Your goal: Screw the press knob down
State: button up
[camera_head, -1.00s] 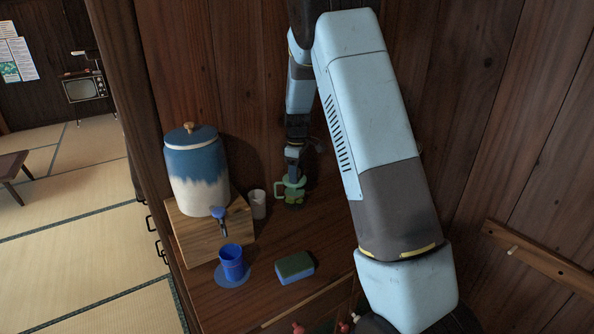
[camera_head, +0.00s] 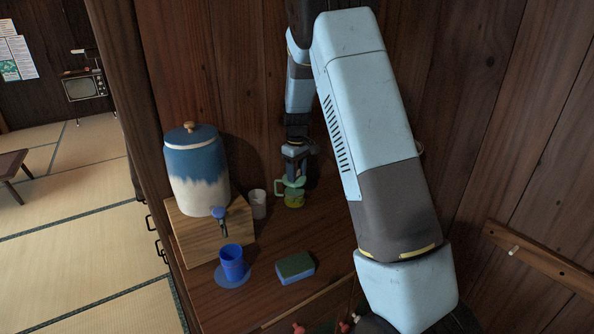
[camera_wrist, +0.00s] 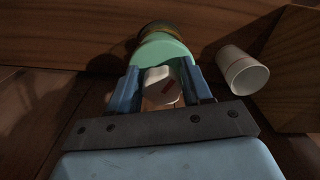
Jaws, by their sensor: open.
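The small press (camera_head: 294,200) stands on the wooden counter against the back wall, with a teal upper part and a greenish, see-through lower body. In the wrist view its teal top (camera_wrist: 165,50) shows beyond my fingers, and its pale knob (camera_wrist: 162,86) with a small reddish mark lies between them. My gripper (camera_head: 295,176) is above the press, pointing down. In the wrist view my gripper (camera_wrist: 160,90) is open, one blue finger on each side of the knob. I cannot tell whether either finger touches it. The press's lower body is partly hidden in the wrist view.
A white cup (camera_head: 258,204) stands close left of the press and also shows in the wrist view (camera_wrist: 243,70). A blue-and-white dispenser (camera_head: 197,175) sits on a wooden stand (camera_head: 195,245). A blue cup (camera_head: 232,262) and a sponge (camera_head: 295,267) are nearer the front.

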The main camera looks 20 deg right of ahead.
aim_at(297, 169)
jog(key=shift+o, duration=0.7)
jog(key=shift+w+r, duration=0.1)
jog(key=shift+r, duration=0.1)
jog(key=shift+w+r, duration=0.1)
jog(key=shift+r, duration=3.7)
